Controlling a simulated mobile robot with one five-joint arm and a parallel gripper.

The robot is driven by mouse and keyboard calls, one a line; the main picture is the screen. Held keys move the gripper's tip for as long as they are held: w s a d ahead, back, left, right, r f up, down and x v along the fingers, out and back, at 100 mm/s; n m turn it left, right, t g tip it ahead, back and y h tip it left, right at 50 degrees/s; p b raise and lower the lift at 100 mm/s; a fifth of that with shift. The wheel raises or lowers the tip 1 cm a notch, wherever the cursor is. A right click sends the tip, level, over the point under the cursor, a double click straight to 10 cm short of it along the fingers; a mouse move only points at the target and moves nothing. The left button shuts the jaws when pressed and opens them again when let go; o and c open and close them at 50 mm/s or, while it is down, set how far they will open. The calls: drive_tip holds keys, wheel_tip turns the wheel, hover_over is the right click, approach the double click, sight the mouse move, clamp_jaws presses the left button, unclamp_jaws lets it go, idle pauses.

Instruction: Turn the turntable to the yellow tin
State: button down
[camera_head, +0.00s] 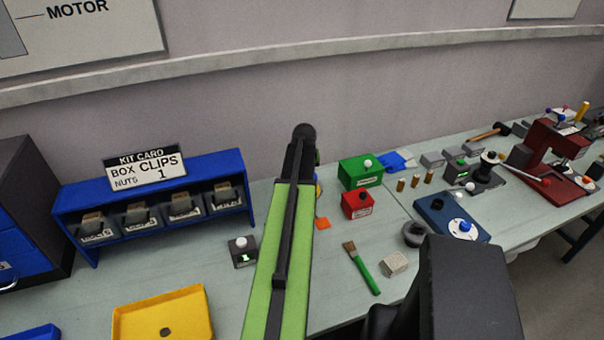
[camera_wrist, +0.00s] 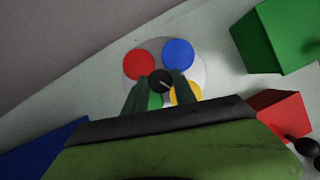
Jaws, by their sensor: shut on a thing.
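The turntable (camera_wrist: 201,78) is a pale round plate in the wrist view. It bears a red tin (camera_wrist: 139,65) at upper left, a blue tin (camera_wrist: 178,52) at upper right, a yellow tin (camera_wrist: 192,96) at lower right and a green tin (camera_wrist: 154,101) at lower left. My gripper (camera_wrist: 161,83) is shut on the black knob (camera_wrist: 160,76) at its centre. My fingers partly cover the yellow and green tins. In the head view my arm hides my gripper and nearly all of the turntable.
A green box (camera_head: 361,172) and a red box (camera_head: 357,205) stand right of my arm. A blue rack of bins (camera_head: 150,196) stands at left, with a small switch box (camera_head: 243,251) between. A yellow tray (camera_head: 163,313), a brush (camera_head: 363,269) and a blue device (camera_head: 452,217) are on the bench.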

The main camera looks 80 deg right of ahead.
drive_tip(key=c, duration=1)
unclamp_jaws()
drive_tip(key=p+v, duration=1.6)
drive_tip(key=v, duration=0.1)
drive_tip(key=shift+r, duration=0.25)
